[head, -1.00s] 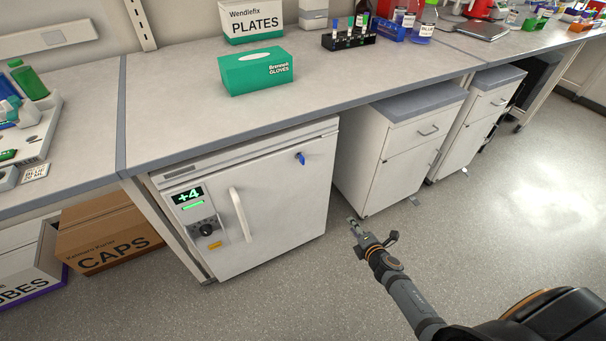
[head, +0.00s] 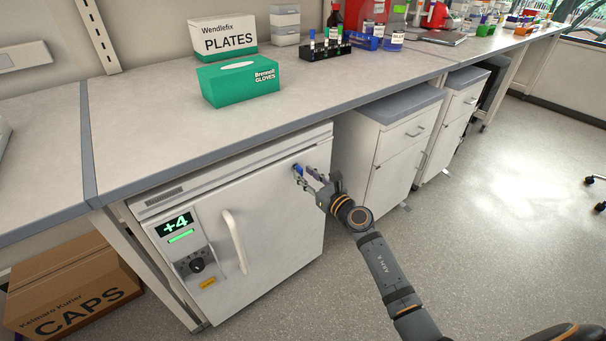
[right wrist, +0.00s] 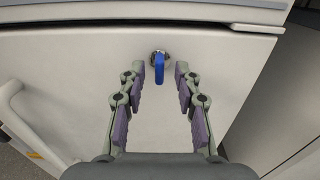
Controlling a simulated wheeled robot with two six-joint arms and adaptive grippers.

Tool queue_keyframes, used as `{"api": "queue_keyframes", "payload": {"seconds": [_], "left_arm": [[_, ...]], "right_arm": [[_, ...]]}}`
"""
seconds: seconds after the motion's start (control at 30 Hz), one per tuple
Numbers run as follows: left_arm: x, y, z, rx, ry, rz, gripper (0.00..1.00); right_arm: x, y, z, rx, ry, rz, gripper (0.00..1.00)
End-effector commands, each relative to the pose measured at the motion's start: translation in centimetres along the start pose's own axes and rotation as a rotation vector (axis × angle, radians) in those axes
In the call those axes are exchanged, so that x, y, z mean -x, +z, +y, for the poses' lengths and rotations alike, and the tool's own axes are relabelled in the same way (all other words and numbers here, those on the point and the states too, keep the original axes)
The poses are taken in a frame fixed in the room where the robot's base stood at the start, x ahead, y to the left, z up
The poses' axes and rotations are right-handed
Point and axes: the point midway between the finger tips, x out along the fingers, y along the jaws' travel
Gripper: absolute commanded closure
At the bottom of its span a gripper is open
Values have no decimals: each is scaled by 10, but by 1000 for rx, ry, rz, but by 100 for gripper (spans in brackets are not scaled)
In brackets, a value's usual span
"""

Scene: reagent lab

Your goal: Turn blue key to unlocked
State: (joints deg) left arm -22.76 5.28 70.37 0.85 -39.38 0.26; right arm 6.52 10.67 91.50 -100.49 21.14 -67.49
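The blue key (head: 298,170) sits in a round metal lock near the top right of the white fridge door (head: 277,217). In the right wrist view the blue key (right wrist: 159,68) hangs with its bow pointing down from the lock. My right gripper (head: 303,174) is at the key in the head view. In the right wrist view my right gripper (right wrist: 160,78) is open, with one finger on each side of the key and a gap to both. My left gripper is not in view.
The fridge has a vertical handle (head: 235,242) and a +4 display (head: 175,224) on the left. The bench top (head: 330,95) overhangs it, with a green glove box (head: 238,83) on top. A white drawer cabinet (head: 385,140) stands to the right.

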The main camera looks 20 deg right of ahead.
Motion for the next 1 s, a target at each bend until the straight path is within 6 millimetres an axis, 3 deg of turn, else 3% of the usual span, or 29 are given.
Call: {"api": "queue_keyframes", "payload": {"seconds": [0.13, 0.43, 0.7, 1.0], "left_arm": [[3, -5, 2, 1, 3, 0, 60], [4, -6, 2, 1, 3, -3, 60], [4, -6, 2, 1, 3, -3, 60], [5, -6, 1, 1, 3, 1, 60]], "right_arm": [[-16, -1, 0, -2, 0, 0, 67], [-19, -1, 0, -1, 0, 1, 67], [-19, -1, 0, -1, 0, 1, 100], [-18, 0, 0, -9, 0, 1, 100]]}}
